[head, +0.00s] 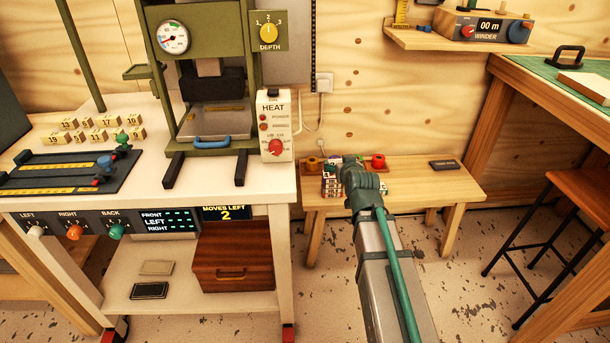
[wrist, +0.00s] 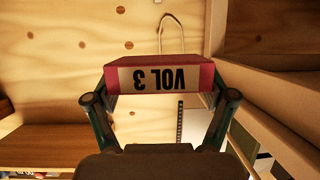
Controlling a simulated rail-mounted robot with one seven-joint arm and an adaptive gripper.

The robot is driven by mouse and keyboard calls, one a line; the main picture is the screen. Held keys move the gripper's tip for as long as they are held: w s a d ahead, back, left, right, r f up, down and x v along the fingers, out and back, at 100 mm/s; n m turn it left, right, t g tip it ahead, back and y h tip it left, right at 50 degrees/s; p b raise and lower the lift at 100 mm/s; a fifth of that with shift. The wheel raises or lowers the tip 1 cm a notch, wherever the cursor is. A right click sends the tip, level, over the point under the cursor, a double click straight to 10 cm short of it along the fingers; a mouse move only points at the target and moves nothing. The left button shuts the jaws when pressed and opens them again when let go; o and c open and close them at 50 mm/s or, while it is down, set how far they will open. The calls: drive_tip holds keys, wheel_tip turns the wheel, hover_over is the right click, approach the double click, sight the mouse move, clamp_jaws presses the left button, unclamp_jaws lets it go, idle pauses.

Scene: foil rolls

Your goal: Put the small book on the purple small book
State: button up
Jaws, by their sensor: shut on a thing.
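My gripper (wrist: 160,92) is shut on a small dark red book (wrist: 160,63) with a tan label reading "VOL 3", which appears upside down in the wrist view. One finger is on each side of the book. In the head view my gripper (head: 358,178) is over the low wooden bench, and my arm hides its fingertips and the held book. A small stack of items (head: 332,183) shows at the left of my gripper on that bench. I cannot make out for certain which thing is the purple small book.
The press table (head: 270,185) stands at left, a stool (head: 575,195) at right. The bench's right part is mostly clear.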

drive_tip(key=shift+r, duration=0.1)
drive_tip(key=shift+w+m+h, duration=0.1)
drive_tip(key=shift+m+h, duration=0.2)
drive_tip(key=shift+w+d+f, duration=0.15)
drive_tip(key=shift+w+f, duration=0.05)
drive_tip(key=shift+w, duration=0.25)
drive_tip(key=b, duration=0.2)
hover_over(333, 177)
drive_tip(key=s, duration=0.3)
wheel_tip(333, 177, down, 4)
drive_tip(key=w+f+b, duration=0.1)
drive_tip(key=w+f, duration=0.2)
drive_tip(key=shift+d+f, duration=0.15)
drive_tip(key=shift+w+f+b, duration=0.2)
drive_tip(key=shift+f+b, duration=0.05)
drive_tip(key=shift+b, duration=0.05)
drive_tip(key=shift+w+f+b, duration=0.2)
drive_tip(key=shift+f+b, duration=0.1)
drive_tip(key=shift+f, duration=0.5)
drive_tip(key=shift+w+f+b, duration=0.25)
drive_tip(key=shift+f+b, duration=0.1)
drive_tip(key=shift+f, duration=0.45)
drive_tip(key=shift+w+f+b, duration=0.2)
drive_tip(key=shift+f+b, duration=0.1)
drive_tip(key=shift+f, duration=0.5)
